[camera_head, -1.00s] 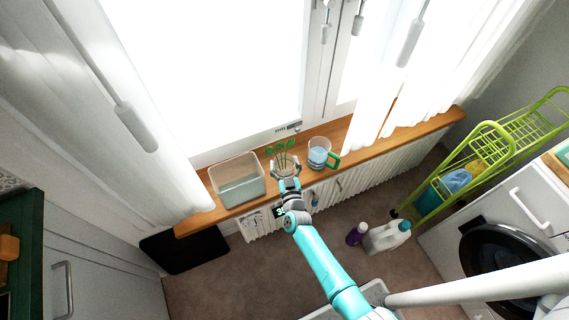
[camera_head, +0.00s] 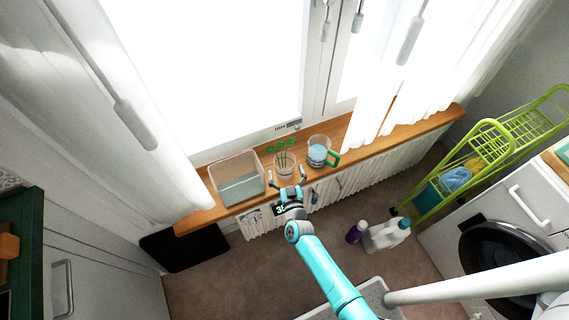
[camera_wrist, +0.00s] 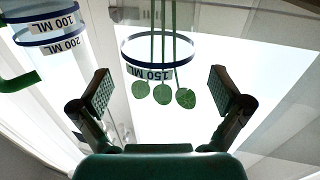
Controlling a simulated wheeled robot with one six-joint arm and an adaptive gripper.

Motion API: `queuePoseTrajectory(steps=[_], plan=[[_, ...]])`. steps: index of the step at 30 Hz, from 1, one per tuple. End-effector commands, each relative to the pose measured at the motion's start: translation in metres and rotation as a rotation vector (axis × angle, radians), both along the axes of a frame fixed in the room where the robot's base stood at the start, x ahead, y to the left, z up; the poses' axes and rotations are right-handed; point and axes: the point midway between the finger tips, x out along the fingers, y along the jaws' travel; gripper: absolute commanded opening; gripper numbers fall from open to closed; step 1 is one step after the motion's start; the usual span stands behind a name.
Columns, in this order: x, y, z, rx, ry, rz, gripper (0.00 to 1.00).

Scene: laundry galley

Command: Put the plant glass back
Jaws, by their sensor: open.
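The plant glass (camera_head: 284,163), a clear glass with green stems and round leaves, stands upright on the wooden window sill (camera_head: 213,213). It sits between a clear bin and a measuring jug. In the wrist view the plant glass (camera_wrist: 160,47) shows upside down with a "150 ML" band, beyond and between the fingertips. My gripper (camera_head: 288,180) is open and empty just in front of the glass, apart from it. Both open fingers (camera_wrist: 160,90) show in the wrist view with a gap around them.
A clear bin (camera_head: 237,183) stands left of the glass on the sill. A measuring jug with a green handle (camera_head: 319,152) stands close on the right. The window is behind and a white radiator (camera_head: 345,184) is below. Bottles (camera_head: 387,235) stand on the floor.

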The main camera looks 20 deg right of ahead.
Motion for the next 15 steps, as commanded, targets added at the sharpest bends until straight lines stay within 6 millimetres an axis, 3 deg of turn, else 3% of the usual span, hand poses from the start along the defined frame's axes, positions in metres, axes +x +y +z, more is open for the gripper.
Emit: queuePoseTrajectory(steps=[6,15], plan=[[-0.040,0.012,0.000,0.001,0.002,0.002,1.00],[-0.067,0.018,0.001,0.000,0.000,0.001,1.00]])
